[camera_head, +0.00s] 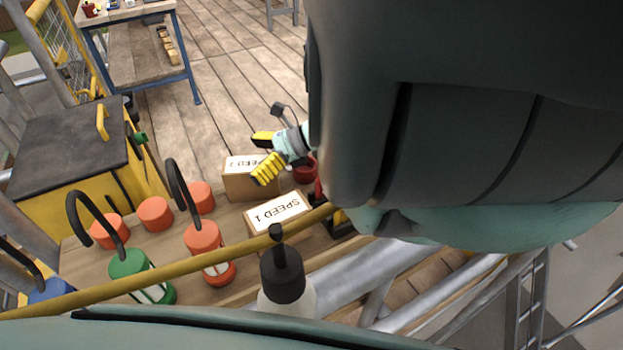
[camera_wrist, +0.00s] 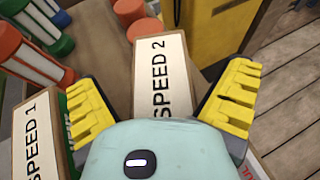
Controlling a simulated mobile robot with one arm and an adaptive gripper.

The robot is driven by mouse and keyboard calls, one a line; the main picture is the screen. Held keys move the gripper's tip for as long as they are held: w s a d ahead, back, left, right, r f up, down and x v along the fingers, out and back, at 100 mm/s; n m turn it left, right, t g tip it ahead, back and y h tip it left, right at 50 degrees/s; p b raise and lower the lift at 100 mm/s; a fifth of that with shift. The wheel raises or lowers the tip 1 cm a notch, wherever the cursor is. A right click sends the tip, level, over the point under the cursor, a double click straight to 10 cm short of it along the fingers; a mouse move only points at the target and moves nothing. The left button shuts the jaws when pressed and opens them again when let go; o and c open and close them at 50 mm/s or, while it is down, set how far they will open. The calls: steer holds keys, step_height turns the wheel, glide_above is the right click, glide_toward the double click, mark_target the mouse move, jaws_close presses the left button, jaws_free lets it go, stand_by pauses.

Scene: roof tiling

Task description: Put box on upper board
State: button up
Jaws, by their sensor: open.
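Two cardboard boxes with white labels stand side by side on a wooden board (camera_head: 165,262). The "SPEED 2" box (camera_head: 255,184) is the farther one and the "SPEED 1" box (camera_head: 283,232) is nearer. My gripper (camera_head: 262,154) is open and empty, with its yellow fingers above and beside the SPEED 2 box. In the wrist view the SPEED 2 box (camera_wrist: 162,75) lies between the spread fingers, with space on its right. The SPEED 1 box (camera_wrist: 33,140) is left of the left finger. I cannot tell which board is the upper one.
Red-orange lanterns (camera_head: 206,243), a green lantern (camera_head: 135,272) and red cylinders (camera_head: 155,213) stand left of the boxes. A yellow rail (camera_head: 160,280) crosses in front. A yellow cabinet (camera_head: 85,190) and a table (camera_head: 125,14) are farther back. Plank floor lies between.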

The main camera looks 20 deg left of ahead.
steer(key=b+v, duration=0.2)
steer(key=v, duration=1)
steer(key=shift+w+f, duration=0.1)
